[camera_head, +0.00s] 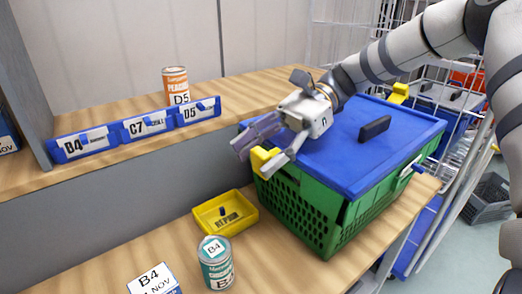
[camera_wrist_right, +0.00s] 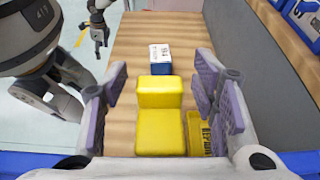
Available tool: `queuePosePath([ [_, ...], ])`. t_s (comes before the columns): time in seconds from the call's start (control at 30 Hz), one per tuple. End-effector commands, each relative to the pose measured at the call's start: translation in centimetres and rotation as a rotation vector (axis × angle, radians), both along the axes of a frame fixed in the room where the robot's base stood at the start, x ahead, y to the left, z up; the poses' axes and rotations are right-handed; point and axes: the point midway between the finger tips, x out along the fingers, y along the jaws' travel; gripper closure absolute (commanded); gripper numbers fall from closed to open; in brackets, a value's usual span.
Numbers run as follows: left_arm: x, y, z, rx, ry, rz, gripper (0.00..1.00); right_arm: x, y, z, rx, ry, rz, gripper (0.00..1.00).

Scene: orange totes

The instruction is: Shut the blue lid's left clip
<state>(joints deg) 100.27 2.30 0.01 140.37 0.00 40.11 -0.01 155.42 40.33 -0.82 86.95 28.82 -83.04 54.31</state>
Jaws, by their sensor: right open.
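The blue lid (camera_head: 350,135) lies on the green crate (camera_head: 330,215), with a black handle (camera_head: 375,129) on top. Its left clip (camera_head: 262,160) is yellow and sticks up at the lid's left edge. My right gripper (camera_head: 253,157) is open at this clip, its fingers on either side. In the right wrist view the clip (camera_wrist_right: 160,118) lies between the spread fingers (camera_wrist_right: 165,108), with a gap visible on both sides. Another yellow clip (camera_head: 399,92) stands up at the lid's far right. My left gripper (camera_wrist_right: 97,37) shows small at the upper left of the wrist view.
A yellow bin (camera_head: 226,213), a B4 can (camera_head: 216,262) and a B4 box (camera_head: 154,281) are on the bench left of the crate. Blue label holders (camera_head: 134,130) and a D5 can (camera_head: 176,86) are on the raised shelf behind.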

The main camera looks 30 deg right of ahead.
Motion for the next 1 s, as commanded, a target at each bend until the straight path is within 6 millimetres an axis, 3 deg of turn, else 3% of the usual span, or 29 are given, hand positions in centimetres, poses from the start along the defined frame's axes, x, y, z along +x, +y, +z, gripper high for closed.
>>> queuePosePath([
  [0.07,0.0,0.0,0.0,0.0,0.0,0.0,0.32,0.0,0.0,0.0,0.0,0.0,0.0,0.49],
  [0.27,0.0,0.0,0.0,0.0,0.0,0.0,0.32,0.0,0.0,0.0,0.0,0.0,0.0,0.94],
  [0.67,0.7,0.0,0.7,0.0,-0.027,0.0,0.32,-0.1,0.1,0.1,-0.066,-0.01,0.0,0.96],
  [1.0,2.6,0.0,2.4,0.0,-0.094,0.0,0.32,-0.1,0.5,-1.1,-0.338,-0.033,0.001,0.96],
])
